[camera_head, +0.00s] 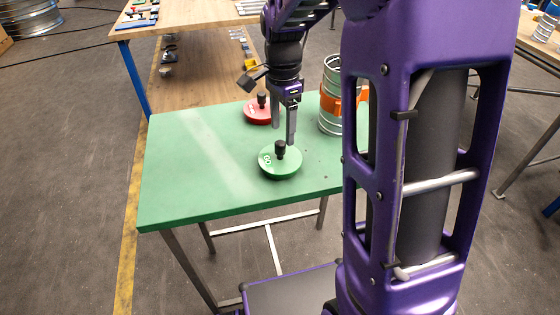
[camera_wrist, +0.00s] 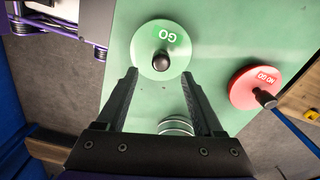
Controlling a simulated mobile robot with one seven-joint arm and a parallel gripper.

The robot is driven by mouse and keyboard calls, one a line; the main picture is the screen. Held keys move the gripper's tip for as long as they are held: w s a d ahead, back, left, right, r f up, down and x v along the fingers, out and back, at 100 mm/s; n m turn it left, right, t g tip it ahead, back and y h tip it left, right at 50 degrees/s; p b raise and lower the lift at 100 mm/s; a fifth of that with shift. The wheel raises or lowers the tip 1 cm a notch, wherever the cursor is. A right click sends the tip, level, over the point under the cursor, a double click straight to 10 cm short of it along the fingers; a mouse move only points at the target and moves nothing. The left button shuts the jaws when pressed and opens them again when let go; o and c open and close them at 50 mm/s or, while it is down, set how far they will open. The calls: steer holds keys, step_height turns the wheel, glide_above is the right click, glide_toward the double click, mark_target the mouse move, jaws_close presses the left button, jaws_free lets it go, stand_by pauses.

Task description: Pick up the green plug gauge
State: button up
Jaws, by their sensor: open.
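The green plug gauge (camera_head: 281,164) is a flat green disc with a black knob on top and a white "GO" label. It sits flat on the green-topped table (camera_head: 180,190), near its front edge. In the wrist view the green gauge (camera_wrist: 160,35) lies ahead of the fingertips, with its knob pointing up between them. My gripper (camera_head: 284,135) points down above the table, just behind the gauge's knob in the head view. In the wrist view my gripper (camera_wrist: 160,78) is open and its fingers are apart with nothing between them.
A red "NO GO" gauge (camera_head: 258,112) with a black knob stands behind on the same table; it also shows in the wrist view (camera_wrist: 255,86). A spiral duct piece (camera_head: 330,110) with an orange band stands at right. The table's left half is clear.

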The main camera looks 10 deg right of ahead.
mark_target(280, 142)
steer(key=f, duration=0.5)
steer(key=shift+a+f+b, duration=0.3)
steer(key=shift+f, duration=0.05)
jaws_close()
steer(key=shift+r, duration=0.1)
stand_by(1.1)
